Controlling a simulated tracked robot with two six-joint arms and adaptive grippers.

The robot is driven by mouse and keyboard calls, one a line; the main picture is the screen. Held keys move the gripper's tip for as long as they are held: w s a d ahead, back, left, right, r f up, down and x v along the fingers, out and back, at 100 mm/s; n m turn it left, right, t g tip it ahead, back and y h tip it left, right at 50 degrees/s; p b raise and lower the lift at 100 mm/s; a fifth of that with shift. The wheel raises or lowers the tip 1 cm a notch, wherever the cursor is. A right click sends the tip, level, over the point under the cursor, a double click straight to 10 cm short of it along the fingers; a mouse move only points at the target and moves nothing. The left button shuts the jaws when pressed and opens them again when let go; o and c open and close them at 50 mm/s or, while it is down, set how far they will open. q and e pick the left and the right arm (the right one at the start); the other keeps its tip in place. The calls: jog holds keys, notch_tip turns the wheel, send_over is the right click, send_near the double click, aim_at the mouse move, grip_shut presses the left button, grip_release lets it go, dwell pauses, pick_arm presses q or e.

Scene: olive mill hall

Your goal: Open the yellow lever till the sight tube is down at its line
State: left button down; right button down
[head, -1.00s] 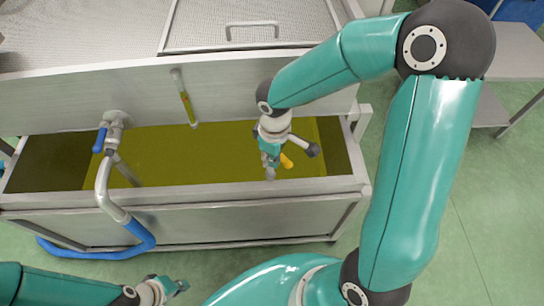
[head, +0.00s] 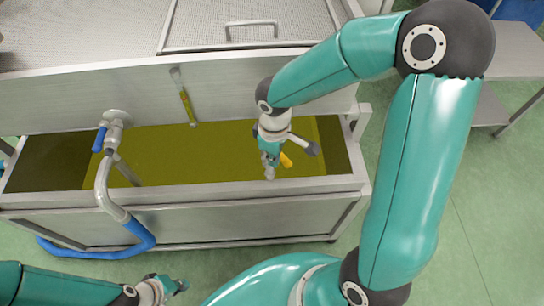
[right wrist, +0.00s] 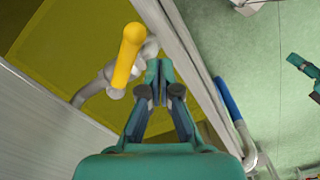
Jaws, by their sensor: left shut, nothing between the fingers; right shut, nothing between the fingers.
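The yellow lever (head: 286,160) shows just right of my right gripper (head: 269,172) in the head view, partly hidden by it. In the right wrist view the yellow lever (right wrist: 126,55) stands out from a grey metal valve and pipe (right wrist: 98,84). My right gripper (right wrist: 162,70) is shut and empty, with its fingertips just beside the lever; I cannot tell whether they touch. The sight tube (head: 186,101) slants on the tank's front wall, with yellow liquid in its lower part. Its line is too small to make out. My left gripper (head: 174,286) is shut, low at the left, away from the tank.
An open metal trough (head: 230,193) holding yellow-green liquid lies under my right gripper. At its left, a pipe valve with a blue handle (head: 100,139) feeds a bent pipe and a blue hose (head: 140,236). A grey table (head: 515,55) stands at the right.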

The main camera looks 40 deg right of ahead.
jog(key=shift+f, duration=0.1)
notch_tip(320, 180, down, 3)
jog(key=b, duration=0.3)
jog(key=shift+f, duration=0.15)
jog(key=shift+d, duration=0.2)
jog(key=shift+d, duration=0.4)
dwell(6.7)
